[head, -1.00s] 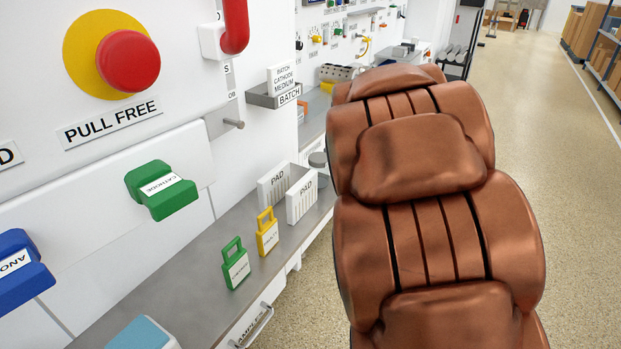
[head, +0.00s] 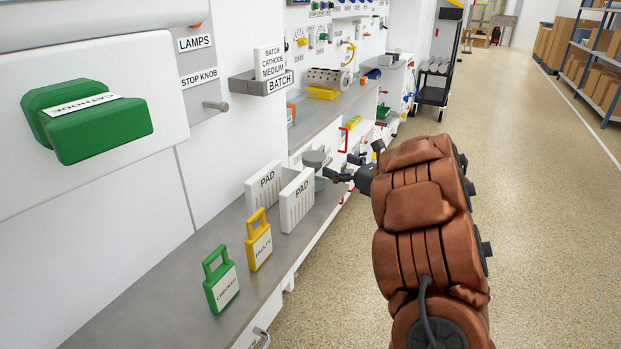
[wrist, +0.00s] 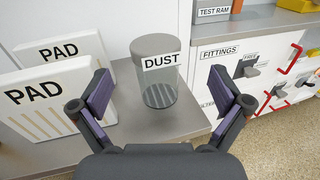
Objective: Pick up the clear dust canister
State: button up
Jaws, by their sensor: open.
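The clear dust canister (wrist: 158,80) stands upright on the grey counter in the wrist view. It has a grey lid and a white DUST label, and its body is see-through. My gripper (wrist: 162,98) is open, with one finger to the left of the canister and one to the right. No contact between the fingers and the canister shows. In the head view the canister (head: 317,162) is small, beside the PAD boxes and partly hidden, and my gripper (head: 340,174) is at its right.
Two white PAD boxes (wrist: 40,96) stand close left of the canister. On the grey counter (head: 190,285), a yellow padlock (head: 259,245) and a green padlock (head: 222,285) stand nearer. Drawers with red handles (wrist: 285,85) lie to the right. The floor (head: 540,200) right of my arm is clear.

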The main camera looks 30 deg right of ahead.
aim_at(315, 156)
jog(key=shift+w+a+f+n+y, duration=0.2)
jog(key=shift+a+n+y, duration=0.1)
jog(key=shift+n, duration=0.1)
jog(key=shift+x, duration=3.7)
jog(key=shift+f, duration=0.2)
jog(key=c, duration=1.3)
jog(key=shift+r, duration=0.1)
